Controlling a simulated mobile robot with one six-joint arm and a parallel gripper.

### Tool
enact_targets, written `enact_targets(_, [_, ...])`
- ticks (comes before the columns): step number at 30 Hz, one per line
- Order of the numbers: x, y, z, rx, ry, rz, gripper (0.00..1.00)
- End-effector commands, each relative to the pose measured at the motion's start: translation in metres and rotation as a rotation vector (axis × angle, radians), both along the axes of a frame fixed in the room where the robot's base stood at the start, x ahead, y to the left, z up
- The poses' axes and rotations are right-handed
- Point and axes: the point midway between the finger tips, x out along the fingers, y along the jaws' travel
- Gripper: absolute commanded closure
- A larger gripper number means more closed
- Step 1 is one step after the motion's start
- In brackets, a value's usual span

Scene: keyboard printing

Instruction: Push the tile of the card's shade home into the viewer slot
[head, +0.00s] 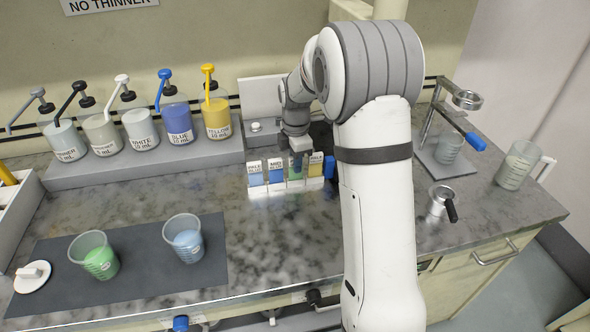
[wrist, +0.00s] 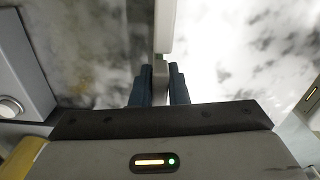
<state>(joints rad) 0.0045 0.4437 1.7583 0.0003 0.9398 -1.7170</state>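In the head view, a small stand holds upright labelled tiles: pale blue (head: 255,174), mid blue (head: 276,175), green (head: 295,178) and yellow (head: 315,167). My gripper (head: 299,146) is low over the green one and hides its label. In the wrist view, the two dark blue fingers of my gripper (wrist: 160,86) stand close together with a narrow grey piece (wrist: 160,75) between them. They look closed on it; whether it is a tile or its grip I cannot tell. A white box with a raised back panel (head: 262,98) stands behind; I cannot make out a slot or card.
Pump bottles (head: 180,120) stand on a raised grey shelf (head: 150,164) at back left. Cups of green (head: 101,262) and blue (head: 187,245) liquid stand on a dark mat (head: 150,285). A metal stand with a blue handle (head: 475,142) is at right. The middle counter is clear.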

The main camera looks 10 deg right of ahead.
Motion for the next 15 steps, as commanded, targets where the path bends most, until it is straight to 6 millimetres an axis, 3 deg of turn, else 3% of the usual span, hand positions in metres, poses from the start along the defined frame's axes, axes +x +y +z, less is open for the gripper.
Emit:
enact_targets(5, [0.0002,0.0,0.0003,-0.001,-0.001,0.002,1.0])
enact_targets(15, [0.0003,0.0001,0.0003,-0.001,-0.001,0.003,1.0])
